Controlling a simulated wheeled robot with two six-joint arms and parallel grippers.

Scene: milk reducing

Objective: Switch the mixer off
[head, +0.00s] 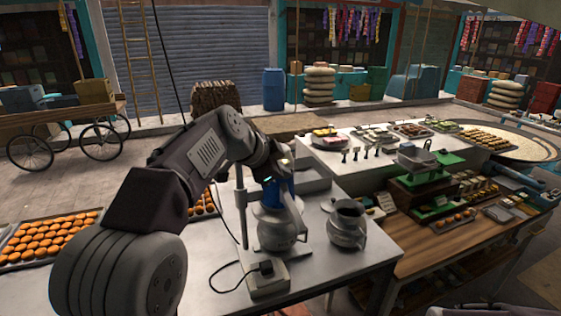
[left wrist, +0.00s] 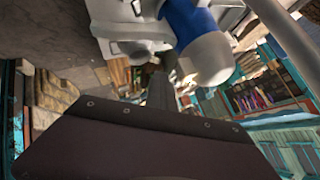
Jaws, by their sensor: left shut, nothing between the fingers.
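The mixer (head: 279,190) has a blue motor housing and stands over a metal pot (head: 277,230) on the steel counter, beside an upright support rod. Its blue housing with a light grey end also shows close up in the left wrist view (left wrist: 191,22). My left gripper (head: 285,163) is at the top of the mixer, shut and empty. In the left wrist view the gripper (left wrist: 160,92) points toward the mixer's housing. I cannot tell whether it touches the mixer. The switch is not clearly visible. My right gripper is not in view.
A second metal pot (head: 347,224) stands right of the mixer. A socket box (head: 268,279) with a plugged-in black cable sits in front. Trays of orange sweets (head: 50,238) lie at the left. A wooden counter (head: 440,250) with scales and goods is at the right.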

